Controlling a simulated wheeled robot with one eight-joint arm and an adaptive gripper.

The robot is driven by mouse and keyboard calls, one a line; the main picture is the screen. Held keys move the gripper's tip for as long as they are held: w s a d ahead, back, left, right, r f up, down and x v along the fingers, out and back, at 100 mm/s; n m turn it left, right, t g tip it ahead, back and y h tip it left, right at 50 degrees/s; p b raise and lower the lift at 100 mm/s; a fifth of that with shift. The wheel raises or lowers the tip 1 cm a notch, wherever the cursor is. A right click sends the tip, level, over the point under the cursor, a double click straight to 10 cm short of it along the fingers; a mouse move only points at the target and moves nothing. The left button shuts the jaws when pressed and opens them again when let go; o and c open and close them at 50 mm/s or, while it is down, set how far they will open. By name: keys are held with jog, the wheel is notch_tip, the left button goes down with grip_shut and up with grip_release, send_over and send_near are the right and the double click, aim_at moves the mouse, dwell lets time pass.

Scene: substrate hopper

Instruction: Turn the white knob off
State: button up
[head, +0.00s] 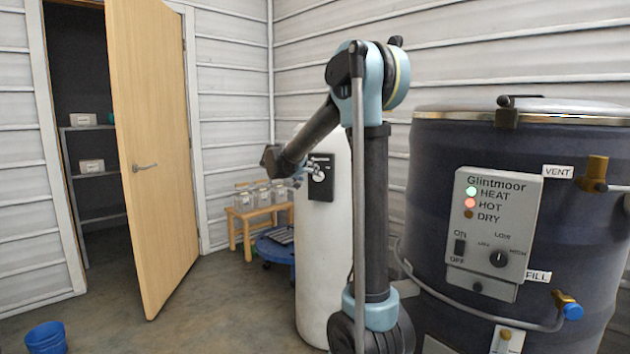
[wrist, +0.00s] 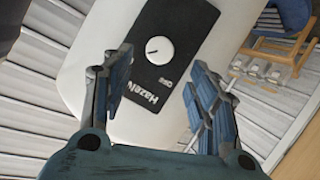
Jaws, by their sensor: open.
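The white knob (wrist: 160,49) is round with a dark pointer line and sits on a black panel (wrist: 170,40) lettered "Hazeln…" and "OFF". The panel is fixed to a tall white cylinder (head: 340,240); the panel also shows in the head view (head: 321,192). The pointer line is not aimed at the OFF mark. My gripper (wrist: 165,88) is open and empty, its blue-padded fingers spread on either side below the knob in the wrist view. It is apart from the knob. In the head view, my gripper (head: 300,170) is at the panel's left edge.
A dark drum (head: 405,180) with a Glintmoor control box (head: 491,225) stands at right; its HEAT and HOT lights glow. A wooden stool (head: 258,222) with jars and a blue wheeled dolly (head: 275,247) stand left of the cylinder. A door (head: 150,150) is open. Floor at left is mostly clear.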

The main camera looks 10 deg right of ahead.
jog(key=x, duration=0.8)
jog(key=shift+c, duration=0.3)
jog(key=c, duration=1)
jog(key=shift+a, duration=0.15)
